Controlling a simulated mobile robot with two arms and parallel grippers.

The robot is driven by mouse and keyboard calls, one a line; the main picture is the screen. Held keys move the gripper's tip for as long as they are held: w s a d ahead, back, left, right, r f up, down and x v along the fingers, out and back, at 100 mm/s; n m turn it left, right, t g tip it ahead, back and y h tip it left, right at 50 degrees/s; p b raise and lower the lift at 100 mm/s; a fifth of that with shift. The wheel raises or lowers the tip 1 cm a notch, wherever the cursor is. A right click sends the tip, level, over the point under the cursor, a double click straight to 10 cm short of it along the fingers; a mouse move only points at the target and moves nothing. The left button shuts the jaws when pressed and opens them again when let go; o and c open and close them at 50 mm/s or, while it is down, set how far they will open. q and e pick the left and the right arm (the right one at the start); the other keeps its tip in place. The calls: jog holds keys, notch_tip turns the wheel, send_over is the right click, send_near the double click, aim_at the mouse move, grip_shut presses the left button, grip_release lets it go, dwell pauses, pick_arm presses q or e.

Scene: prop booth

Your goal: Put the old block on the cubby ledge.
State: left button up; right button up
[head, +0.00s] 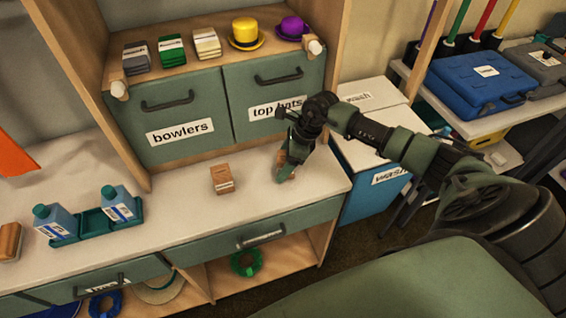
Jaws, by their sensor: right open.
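A small wooden block (222,179) with a pale label stands on the white counter (190,215). The label is too small to read. A second brown block (291,171) is partly hidden at my right gripper, farther right on the counter. I cannot tell which is the old block. My right gripper (284,174) is open and points down around or just in front of that second block. The likely cubby ledge (180,75) is the wooden shelf above the "bowlers" and "top hats" drawers. My left gripper is not in view.
The ledge carries several small stacks, a yellow hat (247,33) and a purple hat (292,28). Two blue bottles stand in a green tray (97,222) at left. Another wooden item (10,241) lies at the left edge. A blue "wash" bin (372,190) stands right of the counter.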

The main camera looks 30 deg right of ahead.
jog(key=shift+d+r, duration=0.2)
jog(key=shift+r, duration=0.2)
jog(key=b+v, duration=0.2)
jog(key=v, duration=0.9)
jog(key=shift+r, duration=0.2)
jog(key=shift+a, duration=0.15)
